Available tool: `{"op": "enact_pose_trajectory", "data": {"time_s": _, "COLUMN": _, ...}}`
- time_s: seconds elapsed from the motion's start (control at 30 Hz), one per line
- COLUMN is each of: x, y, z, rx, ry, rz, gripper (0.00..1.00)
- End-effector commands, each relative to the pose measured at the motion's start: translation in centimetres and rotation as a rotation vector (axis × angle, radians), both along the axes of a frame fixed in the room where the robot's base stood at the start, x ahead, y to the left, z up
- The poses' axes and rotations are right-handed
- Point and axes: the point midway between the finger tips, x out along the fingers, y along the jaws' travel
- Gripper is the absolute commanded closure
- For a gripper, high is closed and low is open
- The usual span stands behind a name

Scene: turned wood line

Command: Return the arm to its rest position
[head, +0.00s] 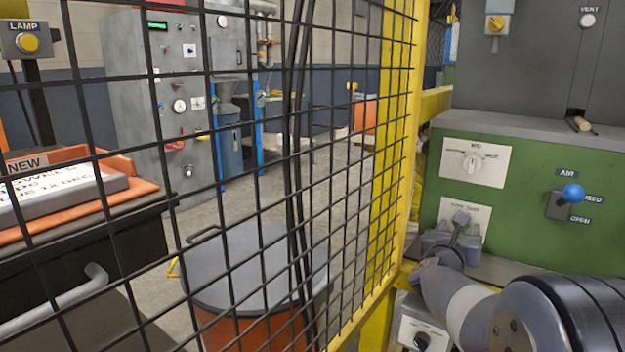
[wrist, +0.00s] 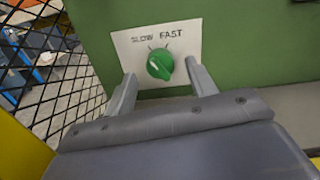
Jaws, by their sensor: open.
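My gripper (wrist: 160,82) is open in the wrist view. Its two grey fingers stand apart, one on each side below a green knob (wrist: 160,64). The knob sits on a white plate (wrist: 185,40) marked SLOW and FAST, on a green panel. A gap shows between the fingers, and nothing is held in it. In the head view my gripper (head: 452,242) is at the lower right, in front of the green cabinet (head: 520,205), and covers part of the lower white plate. I cannot tell from the frames whether a finger touches the knob.
A black wire mesh guard (head: 345,180) with a yellow post (head: 392,150) stands left of my arm. A blue-knobbed AIR lever (head: 572,194) and another dial plate (head: 474,162) are on the cabinet. A lidded drum (head: 255,265) stands behind the mesh.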

Motion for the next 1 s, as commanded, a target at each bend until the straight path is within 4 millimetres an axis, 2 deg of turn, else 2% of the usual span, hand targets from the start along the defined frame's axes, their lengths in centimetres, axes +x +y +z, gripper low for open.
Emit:
{"op": "enact_pose_trajectory", "data": {"time_s": 0.1, "x": 1.8, "y": -1.3, "z": -0.2, "rx": -0.025, "ry": 0.018, "rz": -0.002, "gripper": 0.46}}
{"op": "enact_pose_trajectory", "data": {"time_s": 0.7, "x": 1.6, "y": -1.0, "z": 0.0, "rx": -0.408, "ry": 0.276, "rz": 0.001, "gripper": 0.46}}
{"op": "enact_pose_trajectory", "data": {"time_s": 1.0, "x": 1.6, "y": -1.0, "z": 0.0, "rx": -0.499, "ry": 0.337, "rz": 0.001, "gripper": 0.46}}
